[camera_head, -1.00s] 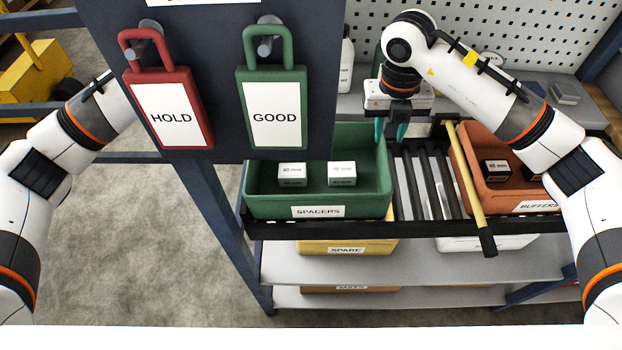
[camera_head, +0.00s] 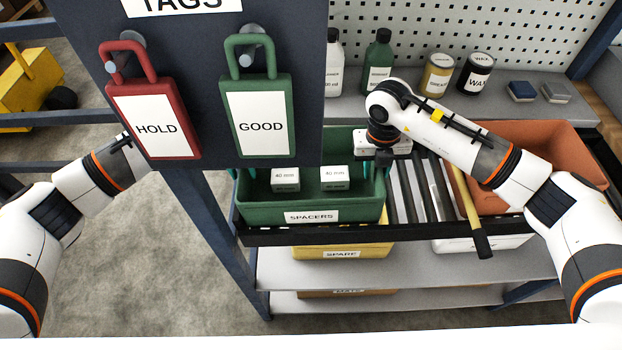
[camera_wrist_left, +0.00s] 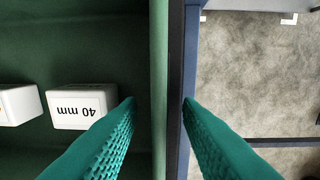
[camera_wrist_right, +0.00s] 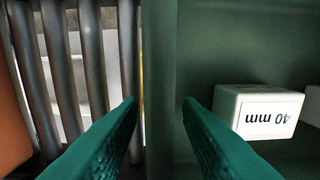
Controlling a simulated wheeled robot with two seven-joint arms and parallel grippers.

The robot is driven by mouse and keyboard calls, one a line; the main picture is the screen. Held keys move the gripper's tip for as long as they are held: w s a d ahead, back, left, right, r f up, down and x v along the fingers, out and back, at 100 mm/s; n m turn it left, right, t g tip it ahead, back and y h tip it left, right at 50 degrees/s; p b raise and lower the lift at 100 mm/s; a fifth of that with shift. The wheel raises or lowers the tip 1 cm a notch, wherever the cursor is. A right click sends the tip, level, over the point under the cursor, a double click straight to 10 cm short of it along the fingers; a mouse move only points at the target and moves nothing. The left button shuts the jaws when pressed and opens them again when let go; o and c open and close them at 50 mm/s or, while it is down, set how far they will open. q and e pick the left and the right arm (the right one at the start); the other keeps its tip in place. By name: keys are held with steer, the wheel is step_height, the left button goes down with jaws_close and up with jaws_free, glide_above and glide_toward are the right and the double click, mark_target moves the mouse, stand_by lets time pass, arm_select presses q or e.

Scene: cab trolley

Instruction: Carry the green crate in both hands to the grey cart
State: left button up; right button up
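The green crate (camera_head: 262,215), labelled SPACERS, sits on the rack's top level, with white 40 mm boxes (camera_head: 285,180) inside. My left gripper is mostly hidden behind the tag board in the head view. In the left wrist view its open fingers (camera_wrist_left: 160,102) straddle the crate's left wall (camera_wrist_left: 159,60), one inside and one outside. My right gripper (camera_head: 382,165) is at the crate's right wall. In the right wrist view its open fingers (camera_wrist_right: 160,102) straddle that wall (camera_wrist_right: 158,60). Contact cannot be told. I cannot make out a separate grey cart.
The dark tag board (camera_head: 200,70) with red HOLD (camera_head: 155,120) and green GOOD tags hangs close over the crate's left end. Rollers (camera_head: 410,190), a yellow bar (camera_head: 468,210) and an orange crate (camera_head: 540,140) are to the right. Bottles and cans stand behind. Floor is clear at lower left.

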arm_select(q)
steer(key=shift+f, duration=0.4)
arm_select(e)
steer(key=shift+f, duration=0.4)
arm_select(q)
steer(key=shift+c, duration=0.2)
arm_select(e)
steer(key=shift+c, duration=0.2)
arm_select(q)
jaws_close()
arm_select(e)
jaws_close()
arm_select(q)
steer(key=shift+r, duration=0.15)
arm_select(e)
steer(key=shift+r, duration=0.15)
